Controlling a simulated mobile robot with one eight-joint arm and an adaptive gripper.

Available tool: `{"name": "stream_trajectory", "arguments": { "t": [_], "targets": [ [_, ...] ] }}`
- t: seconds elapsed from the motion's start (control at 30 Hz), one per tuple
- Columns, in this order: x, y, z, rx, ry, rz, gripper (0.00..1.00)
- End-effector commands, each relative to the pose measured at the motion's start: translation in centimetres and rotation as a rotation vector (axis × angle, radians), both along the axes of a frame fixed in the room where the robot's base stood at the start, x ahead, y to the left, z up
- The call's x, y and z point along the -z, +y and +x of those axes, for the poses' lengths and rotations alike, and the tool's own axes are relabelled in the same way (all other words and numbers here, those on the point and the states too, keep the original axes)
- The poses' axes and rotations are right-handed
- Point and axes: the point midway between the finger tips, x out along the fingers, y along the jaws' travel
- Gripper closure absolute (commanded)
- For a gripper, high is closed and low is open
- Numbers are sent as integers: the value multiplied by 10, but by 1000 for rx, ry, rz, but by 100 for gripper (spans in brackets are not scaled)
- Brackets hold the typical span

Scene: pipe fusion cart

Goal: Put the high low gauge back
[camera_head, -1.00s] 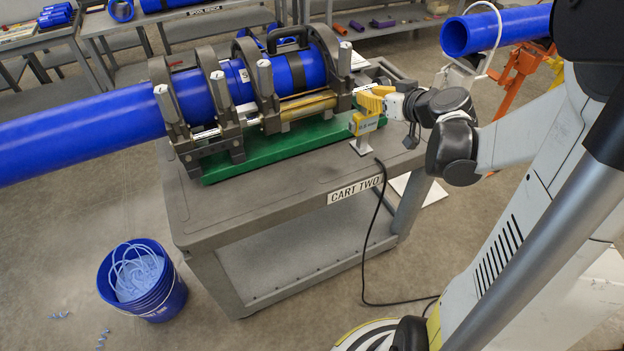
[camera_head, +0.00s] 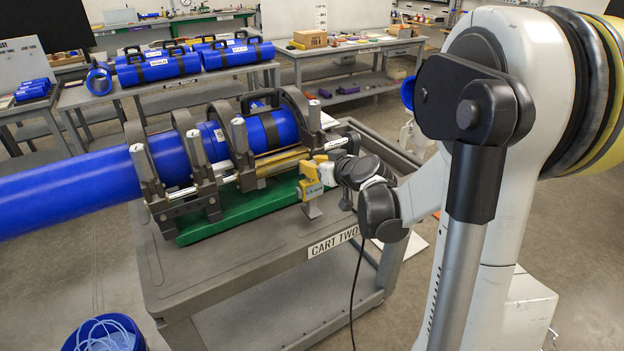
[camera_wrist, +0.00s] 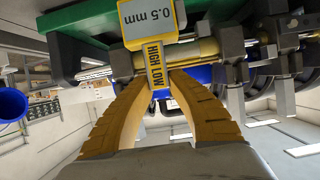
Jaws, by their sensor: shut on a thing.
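The high low gauge (camera_head: 312,190) is a small yellow and grey tool at the front right of the cart, beside the green base of the pipe clamp. In the wrist view the gauge (camera_wrist: 152,22) shows a "0.5 mm" face and a "HIGH LOW" label on its stem. My gripper (camera_head: 322,170) has yellow fingers shut on the gauge. In the wrist view my gripper (camera_wrist: 160,76) closes around its narrow stem. A pale foot shows under the gauge, close over the cart top; I cannot tell if it touches.
The cart (camera_head: 250,262), labelled CART TWO, carries a clamp machine (camera_head: 222,165) holding a long blue pipe (camera_head: 70,190). The cart top's front left is clear. A blue bucket (camera_head: 140,338) stands on the floor. A black cord (camera_head: 354,300) hangs down the cart's front. Tables stand behind.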

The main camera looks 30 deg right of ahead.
Motion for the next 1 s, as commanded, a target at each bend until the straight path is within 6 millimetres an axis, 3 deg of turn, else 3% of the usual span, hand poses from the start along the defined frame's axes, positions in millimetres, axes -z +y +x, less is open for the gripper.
{"name": "stream_trajectory", "arguments": {
  "t": [0.2,0.6,0.63,0.67,1.0],
  "targets": [
    [35,0,0,0,0,0,100],
    [40,0,0,0,0,0,100],
    [40,0,0,0,0,0,70],
    [39,0,0,0,0,0,61],
    [37,0,0,0,0,0,61]
  ]
}}
